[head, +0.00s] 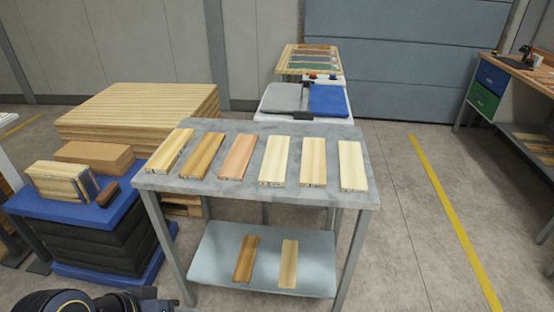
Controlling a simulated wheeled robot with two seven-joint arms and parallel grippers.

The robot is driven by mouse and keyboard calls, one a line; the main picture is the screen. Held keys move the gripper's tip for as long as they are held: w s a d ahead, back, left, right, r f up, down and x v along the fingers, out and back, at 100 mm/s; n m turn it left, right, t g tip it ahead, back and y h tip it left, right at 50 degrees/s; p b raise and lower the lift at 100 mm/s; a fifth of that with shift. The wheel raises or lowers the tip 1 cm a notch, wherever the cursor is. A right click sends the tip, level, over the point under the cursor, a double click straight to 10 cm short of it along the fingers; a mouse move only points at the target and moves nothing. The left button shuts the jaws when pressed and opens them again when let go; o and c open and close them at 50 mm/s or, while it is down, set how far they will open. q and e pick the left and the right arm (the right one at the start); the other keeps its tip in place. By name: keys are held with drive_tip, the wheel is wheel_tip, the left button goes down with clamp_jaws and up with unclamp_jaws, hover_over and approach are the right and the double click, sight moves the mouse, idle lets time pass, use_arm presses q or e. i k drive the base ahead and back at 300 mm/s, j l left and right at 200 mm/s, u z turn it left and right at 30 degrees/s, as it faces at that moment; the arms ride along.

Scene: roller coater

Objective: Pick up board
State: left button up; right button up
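Several boards lie side by side on the grey table top (228,187), with gaps between them. From left to right they are a light tan board (171,151), a brown board (203,155), a reddish board (238,157), and three pale boards (275,160), (313,161), (352,165). Two more boards, one brown (246,259) and one tan (289,264), lie on the lower shelf (220,262). A dark part of my own arm shows at the bottom left, but neither gripper can be made out.
A blue-topped stack (70,208) with wood blocks stands left of the table, and a large lumber stack (135,105) behind it. A machine with grey and blue panels (328,100) stands behind the table. A workbench (500,75) is at right. The floor right of the table is clear.

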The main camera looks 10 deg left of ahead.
sight(274, 170)
drive_tip(key=i+j, duration=0.45)
drive_tip(key=j, duration=0.2)
drive_tip(key=i+j+u, duration=0.15)
drive_tip(key=i+j, duration=0.35)
drive_tip(key=j, duration=0.15)
drive_tip(key=i+j, duration=0.5)
drive_tip(key=j+u, duration=0.05)
drive_tip(key=j, duration=0.1)
